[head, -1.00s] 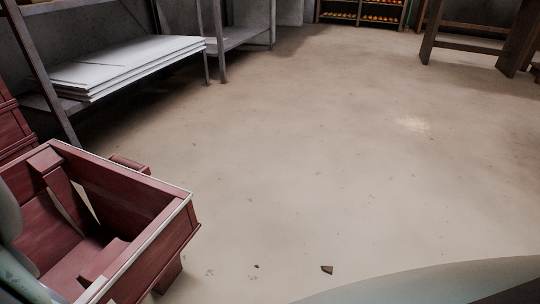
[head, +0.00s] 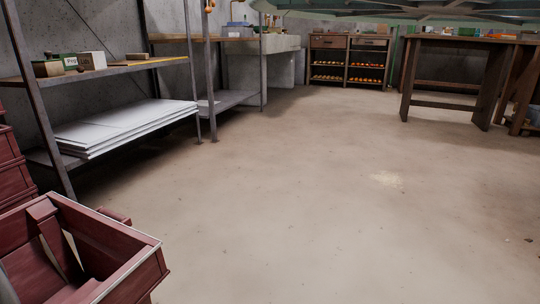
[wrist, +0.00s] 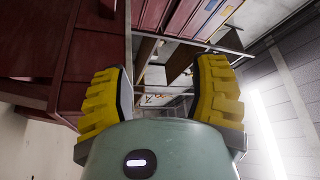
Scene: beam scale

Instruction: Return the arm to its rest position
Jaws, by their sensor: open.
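My gripper (wrist: 160,85) shows in the wrist view, its two yellow ridged fingers spread wide apart. Nothing is held between them. Behind the fingers are dark red wooden surfaces (wrist: 38,40) on the left and a rack-like frame with shelves at the top middle. The gripper does not show in the head view, so its place relative to the room is hard to tell. No beam scale can be made out.
A red wooden crate (head: 112,238) stands open at the lower left of the head view. A metal shelf (head: 130,67) with boxes and white sheets (head: 125,124) lines the left wall. A wooden table (head: 455,45) stands at the back right. The middle floor (head: 290,190) is clear.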

